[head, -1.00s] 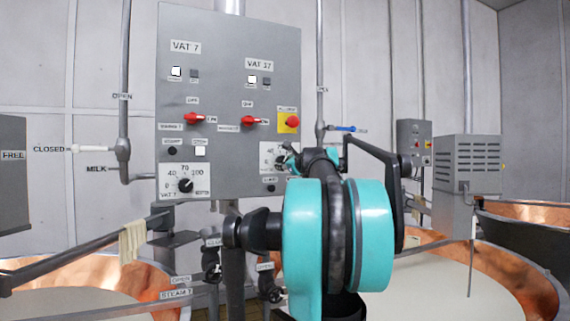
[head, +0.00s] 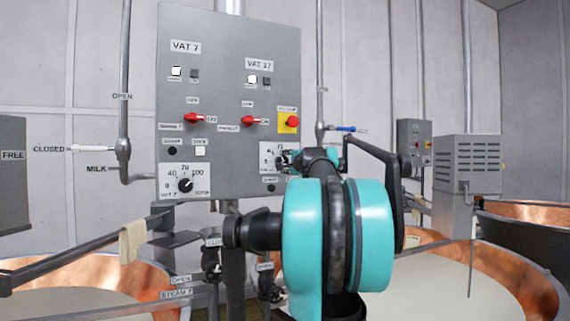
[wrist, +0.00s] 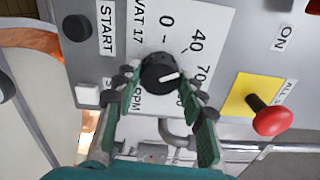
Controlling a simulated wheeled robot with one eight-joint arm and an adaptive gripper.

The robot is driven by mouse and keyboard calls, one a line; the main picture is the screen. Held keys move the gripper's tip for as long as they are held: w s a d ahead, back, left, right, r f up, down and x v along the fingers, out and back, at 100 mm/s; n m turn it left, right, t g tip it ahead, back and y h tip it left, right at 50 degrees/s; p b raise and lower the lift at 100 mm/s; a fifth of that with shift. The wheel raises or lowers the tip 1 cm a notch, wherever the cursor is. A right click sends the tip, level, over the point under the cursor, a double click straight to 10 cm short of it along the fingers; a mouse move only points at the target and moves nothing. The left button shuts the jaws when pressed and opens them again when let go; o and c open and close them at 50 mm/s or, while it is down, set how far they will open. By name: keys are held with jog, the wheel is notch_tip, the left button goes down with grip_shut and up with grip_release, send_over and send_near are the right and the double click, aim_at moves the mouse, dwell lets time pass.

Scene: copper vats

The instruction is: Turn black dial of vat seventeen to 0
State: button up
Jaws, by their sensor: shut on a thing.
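The black dial of vat 17 (wrist: 160,73) sits on a white scale plate (wrist: 145,22) in the wrist view. Its white pointer mark points right, roughly toward the 70. The 0 and 40 show above it, and the high end of the scale is covered by a finger. My gripper (wrist: 160,84) is shut on the dial, with a finger on either side. In the head view my gripper (head: 289,159) is at the VAT 17 scale plate (head: 266,152), and the dial is hidden behind it and my arm.
A red mushroom button (wrist: 271,120) on a yellow plate stands out right of the dial. A black START button (wrist: 104,27) and a white button (wrist: 87,95) are to the left. The VAT 7 dial (head: 185,185) is on the same grey panel (head: 228,60).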

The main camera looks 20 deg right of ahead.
jog(key=n, duration=0.6)
jog(key=shift+n, duration=0.3)
jog(key=n, duration=0.5)
jog(key=shift+f+n, duration=0.1)
jog(key=shift+n, duration=0.2)
jog(key=o, duration=1.2)
jog(key=shift+c, duration=0.2)
jog(key=shift+s, duration=0.1)
jog(key=s, duration=1.1)
jog(key=shift+s+d, duration=0.2)
jog(key=shift+s, duration=0.2)
